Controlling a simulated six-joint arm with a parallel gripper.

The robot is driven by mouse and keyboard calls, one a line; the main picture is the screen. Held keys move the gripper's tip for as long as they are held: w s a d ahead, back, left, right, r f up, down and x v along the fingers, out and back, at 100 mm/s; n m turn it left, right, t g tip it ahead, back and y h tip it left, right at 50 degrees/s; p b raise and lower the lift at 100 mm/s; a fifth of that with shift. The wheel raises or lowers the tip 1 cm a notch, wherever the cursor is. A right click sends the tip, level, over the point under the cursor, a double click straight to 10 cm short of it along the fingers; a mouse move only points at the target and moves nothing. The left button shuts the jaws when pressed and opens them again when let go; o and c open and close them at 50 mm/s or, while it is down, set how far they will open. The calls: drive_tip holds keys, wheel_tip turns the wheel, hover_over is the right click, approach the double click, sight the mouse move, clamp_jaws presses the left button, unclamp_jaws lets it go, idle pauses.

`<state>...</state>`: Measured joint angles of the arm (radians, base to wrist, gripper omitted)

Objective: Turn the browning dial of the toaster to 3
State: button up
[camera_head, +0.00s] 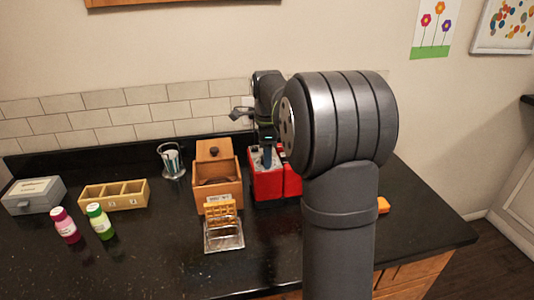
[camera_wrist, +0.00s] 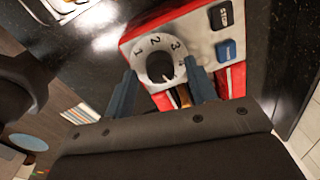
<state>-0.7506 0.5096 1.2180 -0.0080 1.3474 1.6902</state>
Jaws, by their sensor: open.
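The red toaster (camera_head: 266,188) stands on the black counter, partly hidden by my arm in the head view. In the wrist view its red and white face (camera_wrist: 195,38) shows, with the white browning dial (camera_wrist: 158,66) marked 1, 2, 3 and further, less clear numbers. My gripper (camera_wrist: 160,70) is open, with one blue finger on each side of the dial. I cannot tell whether the fingers touch it. In the head view my gripper (camera_head: 267,157) is at the toaster.
Left of the toaster are a wooden box (camera_head: 217,178), a small wooden rack on a metal tray (camera_head: 224,238), a glass (camera_head: 172,162), a compartment box (camera_head: 114,195) and two bottles (camera_head: 101,222).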

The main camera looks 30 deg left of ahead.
drive_tip(key=shift+f, duration=0.15)
drive_tip(key=c, duration=1)
drive_tip(key=shift+o, duration=0.2)
drive_tip(key=shift+n, duration=0.3)
drive_tip(key=n, duration=0.4)
drive_tip(key=shift+w+n, duration=0.1)
drive_tip(key=shift+n, duration=0.3)
drive_tip(key=n, duration=0.4)
drive_tip(key=shift+g, duration=0.3)
drive_tip(key=n, duration=0.6)
drive_tip(key=shift+w+a, duration=0.1)
drive_tip(key=shift+n+g, duration=0.3)
drive_tip(key=shift+n, duration=1.9)
